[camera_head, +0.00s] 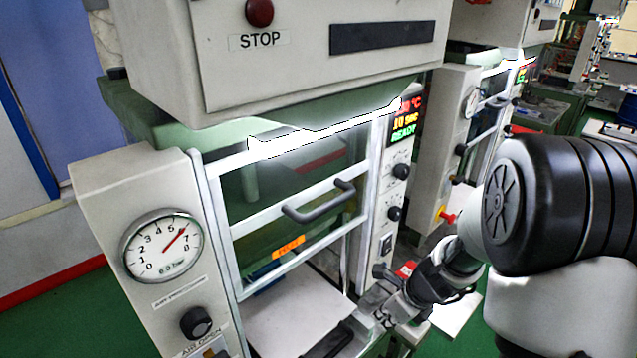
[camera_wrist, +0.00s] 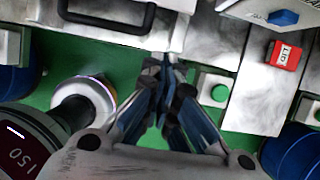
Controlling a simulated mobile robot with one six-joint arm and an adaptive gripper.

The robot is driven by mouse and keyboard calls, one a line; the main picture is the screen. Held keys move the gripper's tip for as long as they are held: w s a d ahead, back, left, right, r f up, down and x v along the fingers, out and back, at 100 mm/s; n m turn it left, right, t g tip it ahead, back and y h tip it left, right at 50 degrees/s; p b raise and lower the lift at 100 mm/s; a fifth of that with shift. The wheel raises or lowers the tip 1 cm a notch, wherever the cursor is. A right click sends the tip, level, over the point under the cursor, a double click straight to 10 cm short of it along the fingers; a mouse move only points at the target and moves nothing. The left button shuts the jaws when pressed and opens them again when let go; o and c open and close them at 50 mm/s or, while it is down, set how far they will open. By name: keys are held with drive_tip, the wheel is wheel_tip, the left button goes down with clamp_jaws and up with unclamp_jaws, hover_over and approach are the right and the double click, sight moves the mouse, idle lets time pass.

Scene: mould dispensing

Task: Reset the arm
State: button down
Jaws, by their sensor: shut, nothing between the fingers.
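My gripper (camera_head: 385,305) is in front of the lower right part of a press machine (camera_head: 240,180) in the head view. In the wrist view my gripper (camera_wrist: 163,62) points toward the top, its blue-and-black fingers brought together with nothing between them. Its tips show close to the edge of a pale metal plate (camera_wrist: 215,50); I cannot tell whether they touch it. My arm (camera_head: 560,200) comes in from the right side of the head view.
The press has a dial gauge (camera_head: 162,246), a grey door handle (camera_head: 320,203) and a display (camera_head: 404,120) reading READY. A second press (camera_head: 470,130) stands behind. Green floor shows at lower left.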

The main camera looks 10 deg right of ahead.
drive_tip(key=s+a+r+n, duration=0.4)
drive_tip(key=s+r+n, duration=0.1)
drive_tip(key=r+n, duration=0.3)
drive_tip(key=s+a+r+n, duration=0.4)
drive_tip(key=r+n, duration=0.3)
drive_tip(key=r, duration=0.1)
drive_tip(key=s+d+r+n+h, duration=0.1)
drive_tip(key=s+r+n, duration=0.1)
drive_tip(key=s+n, duration=0.4)
drive_tip(key=s+r+n+t+h, duration=0.1)
drive_tip(key=s+r+n, duration=0.2)
drive_tip(key=s+n, duration=0.3)
drive_tip(key=shift+s+d+r+n+h, duration=0.15)
drive_tip(key=shift+s+d+n+h, duration=0.2)
drive_tip(key=shift+n, duration=0.45)
drive_tip(key=shift+w, duration=0.1)
